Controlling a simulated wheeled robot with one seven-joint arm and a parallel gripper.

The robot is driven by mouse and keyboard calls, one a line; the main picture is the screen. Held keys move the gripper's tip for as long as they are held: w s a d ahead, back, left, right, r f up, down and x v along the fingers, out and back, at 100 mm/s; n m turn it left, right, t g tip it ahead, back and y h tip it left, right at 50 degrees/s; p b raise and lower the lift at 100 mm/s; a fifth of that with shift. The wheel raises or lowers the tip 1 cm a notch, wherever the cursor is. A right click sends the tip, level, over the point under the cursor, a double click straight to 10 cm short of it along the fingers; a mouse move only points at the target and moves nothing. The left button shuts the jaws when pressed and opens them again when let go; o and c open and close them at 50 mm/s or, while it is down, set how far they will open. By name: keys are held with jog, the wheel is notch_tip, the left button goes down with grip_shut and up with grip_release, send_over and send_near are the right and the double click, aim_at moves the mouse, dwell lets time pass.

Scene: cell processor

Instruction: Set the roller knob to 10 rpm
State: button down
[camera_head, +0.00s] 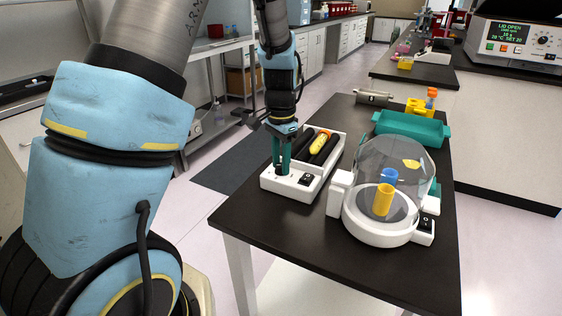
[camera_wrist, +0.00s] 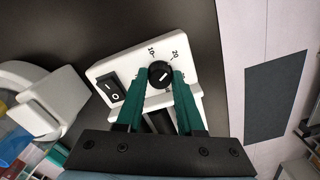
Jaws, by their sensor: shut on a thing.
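The roller device (camera_head: 270,184) is a white unit with black rollers and an orange-yellow tube (camera_head: 321,143) lying on them. Its front panel (camera_wrist: 130,62) carries a round black roller knob (camera_wrist: 160,73) with a white pointer line. The labels "10" and "20" are readable beside the knob; the pointer's exact setting is hard to read. My gripper (camera_head: 281,168) points down over the panel's left part. In the wrist view its green fingers (camera_wrist: 162,78) are shut on the knob, one on each side. The fingers hide part of the panel.
A black rocker switch (camera_wrist: 114,89) sits beside the knob. Right of the device stands a white machine with a clear dome (camera_head: 395,165) over blue and yellow cups. A teal tray (camera_head: 412,128) and a grey cylinder (camera_head: 373,97) are farther back on the dark table (camera_head: 270,228).

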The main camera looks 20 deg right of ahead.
jog(key=shift+n, duration=0.3)
jog(key=n+p, duration=0.2)
jog(key=n, duration=0.3)
jog(key=shift+r+n, duration=0.1)
jog(key=shift+n, duration=0.2)
jog(key=n+p, duration=0.2)
jog(key=n, duration=0.3)
jog(key=shift+n, duration=0.3)
jog(key=c, duration=0.5)
grip_release()
notch_tip(320, 180, up, 11)
jog(key=shift+f+b, duration=0.15)
jog(key=shift+b, duration=0.6)
